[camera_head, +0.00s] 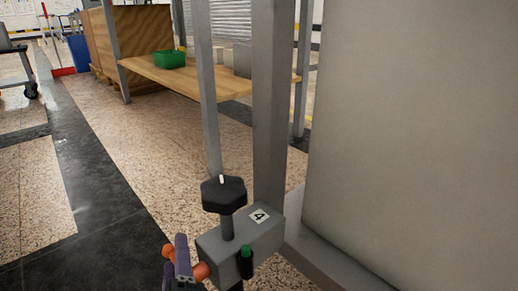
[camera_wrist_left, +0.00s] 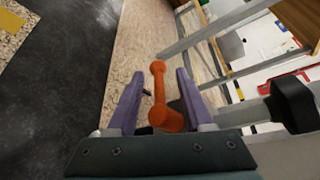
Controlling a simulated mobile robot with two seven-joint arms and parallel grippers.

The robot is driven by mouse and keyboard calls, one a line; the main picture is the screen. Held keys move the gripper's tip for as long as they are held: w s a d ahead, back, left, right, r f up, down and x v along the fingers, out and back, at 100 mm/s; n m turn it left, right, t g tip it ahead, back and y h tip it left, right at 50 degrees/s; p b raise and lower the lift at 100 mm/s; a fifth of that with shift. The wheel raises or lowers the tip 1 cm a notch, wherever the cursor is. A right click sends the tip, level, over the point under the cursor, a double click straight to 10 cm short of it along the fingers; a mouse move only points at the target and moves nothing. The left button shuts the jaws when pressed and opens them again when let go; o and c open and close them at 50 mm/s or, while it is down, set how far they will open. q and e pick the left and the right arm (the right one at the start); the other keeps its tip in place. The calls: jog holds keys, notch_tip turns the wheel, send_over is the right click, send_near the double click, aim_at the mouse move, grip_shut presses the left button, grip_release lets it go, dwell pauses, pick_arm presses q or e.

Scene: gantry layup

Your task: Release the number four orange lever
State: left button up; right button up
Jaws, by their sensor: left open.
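The orange lever (camera_head: 201,271) sits on the grey clamp block (camera_head: 240,243) that carries a number 4 label (camera_head: 259,215). In the head view, my left gripper (camera_head: 181,262) is at the lever and partly covers it. In the left wrist view, the lever (camera_wrist_left: 159,92) runs between the two purple fingers of my left gripper (camera_wrist_left: 160,76), with its round knob toward the far end. The fingers are open, with visible gaps on both sides of the lever. My right gripper is not in view.
A black knob (camera_head: 223,194) stands above the block, and a small green-topped pin (camera_head: 246,262) is at its front. A grey upright post (camera_head: 270,110) rises behind, with a large grey panel (camera_head: 415,140) on the right. A wooden bench (camera_head: 215,82) holds a green bin (camera_head: 169,59).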

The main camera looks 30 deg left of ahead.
pick_arm(q)
jog(key=shift+s+d+r+p, duration=0.1)
jog(key=shift+s+d+p, duration=0.2)
jog(key=shift+d, duration=0.1)
jog(key=p+v, duration=0.3)
jog(key=v, duration=0.6)
jog(key=shift+a, duration=0.15)
